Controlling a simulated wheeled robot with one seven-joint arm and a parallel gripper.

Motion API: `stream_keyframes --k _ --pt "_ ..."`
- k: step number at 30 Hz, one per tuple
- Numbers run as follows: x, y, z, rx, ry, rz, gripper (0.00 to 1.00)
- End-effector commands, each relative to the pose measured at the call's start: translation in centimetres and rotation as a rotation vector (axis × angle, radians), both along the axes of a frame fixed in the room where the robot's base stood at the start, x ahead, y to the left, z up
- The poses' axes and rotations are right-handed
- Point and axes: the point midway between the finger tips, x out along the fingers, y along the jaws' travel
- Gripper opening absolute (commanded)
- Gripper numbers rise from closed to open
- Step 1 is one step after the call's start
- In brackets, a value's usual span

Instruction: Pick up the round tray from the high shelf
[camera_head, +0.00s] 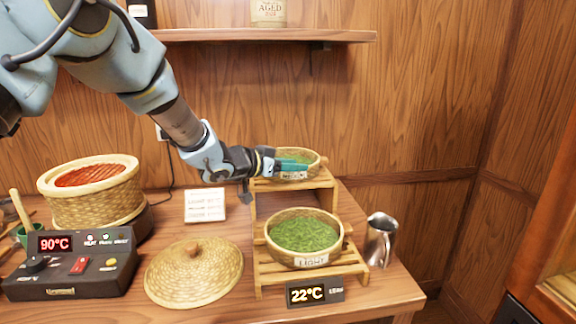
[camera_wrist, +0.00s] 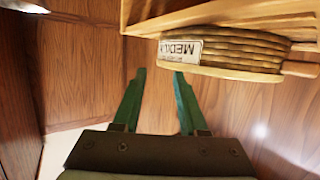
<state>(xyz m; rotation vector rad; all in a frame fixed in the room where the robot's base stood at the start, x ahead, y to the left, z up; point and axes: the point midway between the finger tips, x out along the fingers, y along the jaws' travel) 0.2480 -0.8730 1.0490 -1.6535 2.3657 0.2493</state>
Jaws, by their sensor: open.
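The round tray (camera_head: 317,166) is a woven basket with green leaves in it. It sits on the upper tier of the wooden stand (camera_head: 264,184), and my gripper partly covers it in the head view. In the wrist view the tray (camera_wrist: 240,54) shows at the upper right, with a "MEDIU..." label and a handle stub at its right. My gripper (camera_head: 296,164) is in front of the tray in the head view. In the wrist view its two green fingers (camera_wrist: 158,75) are apart with nothing between them, and the tray lies to the right of them.
A second leaf basket (camera_head: 275,254), labelled "LIGHT", sits on the lower tier. A woven lid (camera_head: 176,279), a heater box (camera_head: 70,275), a steamer (camera_head: 92,209) and a sign (camera_head: 205,205) stand left. A metal pitcher (camera_head: 380,240) stands right. A wall shelf (camera_head: 260,36) is above.

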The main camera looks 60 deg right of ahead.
Motion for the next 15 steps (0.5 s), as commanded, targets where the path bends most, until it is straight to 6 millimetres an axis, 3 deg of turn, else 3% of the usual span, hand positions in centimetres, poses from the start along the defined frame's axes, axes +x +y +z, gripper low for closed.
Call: stream_keyframes --k 8,15 --pt "-0.8 -2.2 -0.6 0.001 0.0 0.001 0.42" --pt "-1.8 -5.3 -1.6 0.002 0.0 0.002 0.42"
